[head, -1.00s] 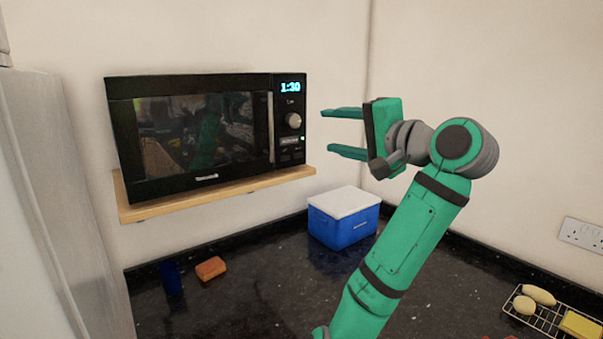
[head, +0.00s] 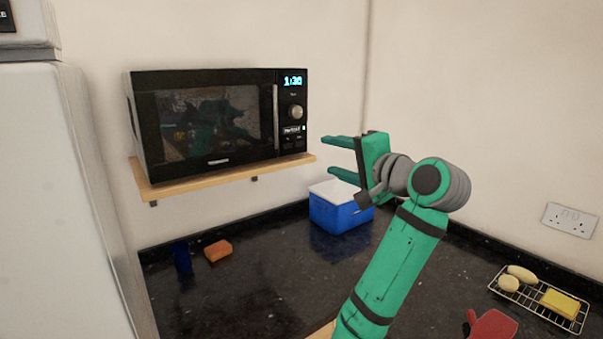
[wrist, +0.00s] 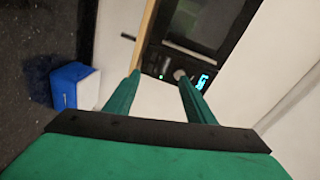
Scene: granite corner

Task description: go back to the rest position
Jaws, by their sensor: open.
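My gripper (head: 345,157) is open and empty, with its two green fingers pointing left in the head view. It is in the air to the right of the microwave and appears above the blue box. The black microwave (head: 205,120) has its door shut and its display lit at 1:30. In the wrist view my gripper (wrist: 157,88) has its fingers apart, with the microwave's control side (wrist: 190,65) beyond them and nothing between the fingertips.
The microwave sits on a wooden shelf (head: 215,175). Below, on the dark granite counter (head: 270,270), are a blue box with a white lid (head: 335,215), a blue cup (head: 182,257), an orange sponge (head: 218,250) and, at right, a wire rack (head: 520,291). A white fridge (head: 60,200) stands at left.

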